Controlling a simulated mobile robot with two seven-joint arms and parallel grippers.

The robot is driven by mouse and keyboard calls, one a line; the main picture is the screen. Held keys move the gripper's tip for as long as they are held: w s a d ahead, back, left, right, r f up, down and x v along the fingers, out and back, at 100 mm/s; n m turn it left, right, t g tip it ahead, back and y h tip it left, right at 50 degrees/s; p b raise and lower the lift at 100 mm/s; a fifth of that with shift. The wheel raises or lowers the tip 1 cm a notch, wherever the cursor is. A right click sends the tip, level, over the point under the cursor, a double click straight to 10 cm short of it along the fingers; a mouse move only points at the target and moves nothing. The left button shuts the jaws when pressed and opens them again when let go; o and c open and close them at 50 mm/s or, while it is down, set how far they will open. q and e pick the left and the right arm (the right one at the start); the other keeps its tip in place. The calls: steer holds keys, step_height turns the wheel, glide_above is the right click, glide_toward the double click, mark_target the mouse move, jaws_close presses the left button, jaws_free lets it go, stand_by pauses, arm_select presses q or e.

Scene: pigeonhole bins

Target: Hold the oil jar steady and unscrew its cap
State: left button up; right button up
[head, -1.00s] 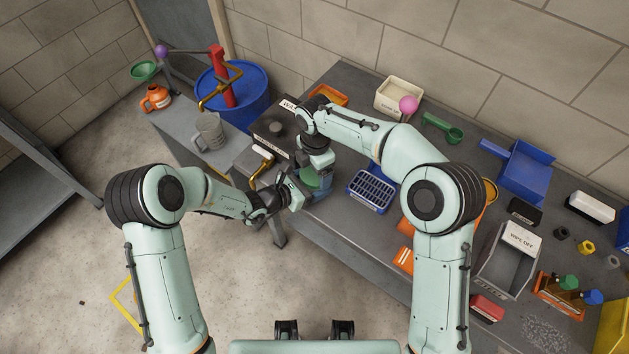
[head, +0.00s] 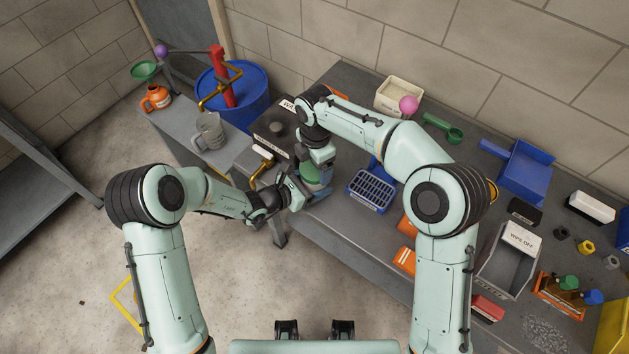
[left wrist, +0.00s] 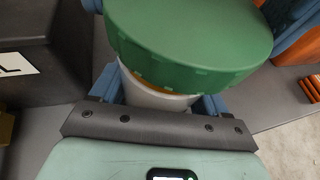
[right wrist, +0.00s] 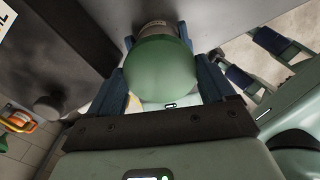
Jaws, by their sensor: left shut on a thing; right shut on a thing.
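The oil jar (left wrist: 155,98) is pale, with its wide green cap (left wrist: 190,45) on top; an orange band shows just under the cap in the left wrist view. My left gripper (head: 306,191) is shut on the jar's body, its blue fingers on either side below the cap. My right gripper (head: 317,178) comes from above and is shut on the cap; in the right wrist view its fingers flank the green cap (right wrist: 160,70). Whether cap and jar are apart cannot be told. Most of the jar is hidden by the grippers and cap.
The jar is at the left front edge of the grey bench. A blue grated tray (head: 370,190) stands close on the right. A dark box with a brass tap (head: 262,168) is close on the left. A pale bin (head: 400,97) and pink ball (head: 408,105) are behind.

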steer(key=shift+r, duration=0.15)
steer(key=shift+r, duration=1.9)
arm_select(q)
steer(key=o, duration=1.1)
steer(key=shift+o, duration=0.2)
steer(key=shift+a, duration=0.1)
steer(key=v, duration=1.2)
steer(key=shift+s, duration=0.1)
